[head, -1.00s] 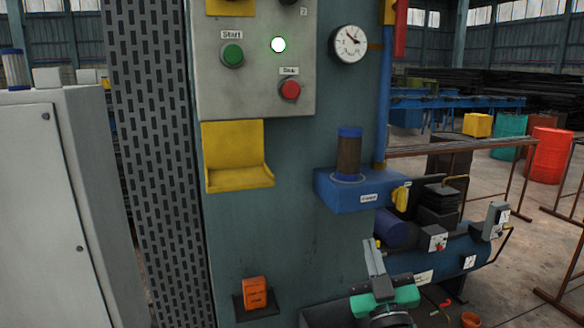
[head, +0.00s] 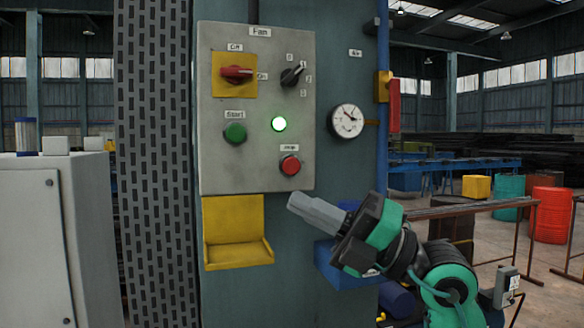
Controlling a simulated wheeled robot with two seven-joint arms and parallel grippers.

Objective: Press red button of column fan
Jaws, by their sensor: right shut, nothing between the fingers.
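The red button (head: 290,165) sits at the lower right of the grey fan control panel (head: 215,175), under a small label that looks like "Stop". The panel is on the front of the grey-green column (head: 290,285). My right gripper (head: 294,203) is shut and empty. Its tips point left and a little up, just below the red button and the panel's lower edge in the picture, apart from the button as far as I can tell. A green start button (head: 235,133) and a lit lamp (head: 279,124) are left of and above the red button. My left gripper is not in view.
A red rotary switch (head: 237,72) on a yellow plate and a black selector knob (head: 291,76) are higher on the panel. A yellow tray (head: 238,255) hangs below it. A gauge (head: 347,121) and a blue bracket (head: 340,272) are to the right.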

